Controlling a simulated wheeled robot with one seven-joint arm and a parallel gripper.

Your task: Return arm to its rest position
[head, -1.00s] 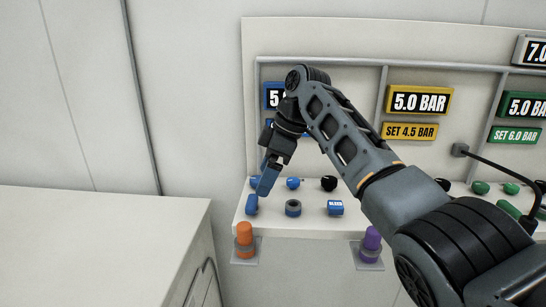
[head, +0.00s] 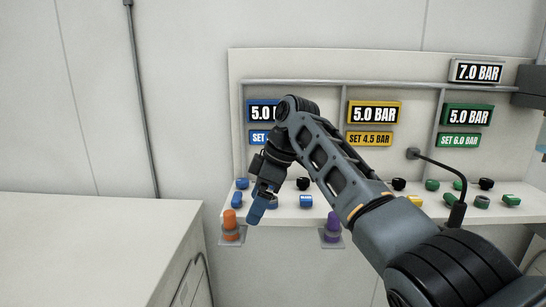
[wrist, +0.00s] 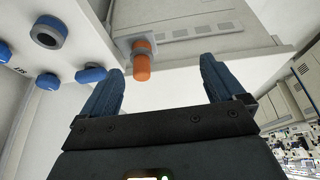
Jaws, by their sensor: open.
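My gripper (head: 260,204) is at the end of my bent arm, in front of the blue section of the panel, with its fingers pointing down. In the wrist view my gripper (wrist: 160,90) has its two blue fingers wide apart with nothing held between them. An orange cylinder (head: 230,222) in a grey bracket stands just left of the fingers in the head view. The orange cylinder (wrist: 141,62) shows beyond the fingertips in the wrist view. My arm hides part of the blue section's displays and knobs.
The panel has blue, yellow (head: 372,112) and green (head: 467,114) pressure displays above a ledge of several knobs. A purple cylinder (head: 332,226) sits at the ledge's front edge. A white cabinet (head: 95,240) stands at the left.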

